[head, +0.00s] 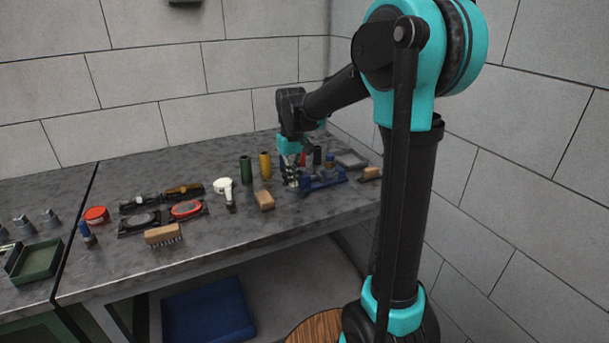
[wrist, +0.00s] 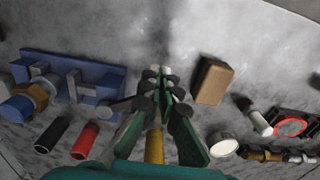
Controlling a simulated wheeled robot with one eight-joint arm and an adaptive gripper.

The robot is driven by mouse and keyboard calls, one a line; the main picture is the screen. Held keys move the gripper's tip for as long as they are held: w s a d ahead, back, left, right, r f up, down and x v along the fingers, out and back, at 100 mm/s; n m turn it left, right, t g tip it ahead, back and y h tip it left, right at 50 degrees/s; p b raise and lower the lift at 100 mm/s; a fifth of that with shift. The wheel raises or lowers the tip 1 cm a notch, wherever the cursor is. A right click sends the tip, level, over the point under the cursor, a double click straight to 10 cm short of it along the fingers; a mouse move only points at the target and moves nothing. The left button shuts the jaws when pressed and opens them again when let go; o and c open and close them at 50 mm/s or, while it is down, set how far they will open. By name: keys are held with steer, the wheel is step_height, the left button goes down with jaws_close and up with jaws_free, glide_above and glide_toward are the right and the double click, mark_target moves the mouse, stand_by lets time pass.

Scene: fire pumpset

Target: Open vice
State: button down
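The blue vice (head: 324,181) stands near the right end of the workbench in the head view. In the wrist view its blue body (wrist: 95,72) with grey jaws lies at the left. A thin dark bar (wrist: 122,104) runs from its grey screw end toward my left finger; I cannot tell whether they touch. My gripper (head: 291,181) points down just left of the vice. In the wrist view the fingertips (wrist: 160,73) are close together with a narrow gap. Nothing is clearly seen between them, but finger links hide part of this area.
A wooden brush (wrist: 213,80) lies right of the fingers in the wrist view. Black (wrist: 51,135), red (wrist: 85,140) and yellow (wrist: 154,146) cylinders stand close to the gripper.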

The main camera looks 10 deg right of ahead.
steer(key=shift+w+a, duration=0.1)
steer(key=shift+w+a, duration=0.55)
steer(key=shift+a, duration=0.2)
steer(key=shift+w+a, duration=0.65)
steer(key=shift+a, duration=0.15)
steer(key=shift+w, duration=0.15)
steer(key=shift+w+a, duration=0.25)
steer(key=shift+w, duration=0.05)
steer(key=shift+s+d, duration=0.1)
steer(key=shift+s, duration=0.05)
stand_by(0.6)
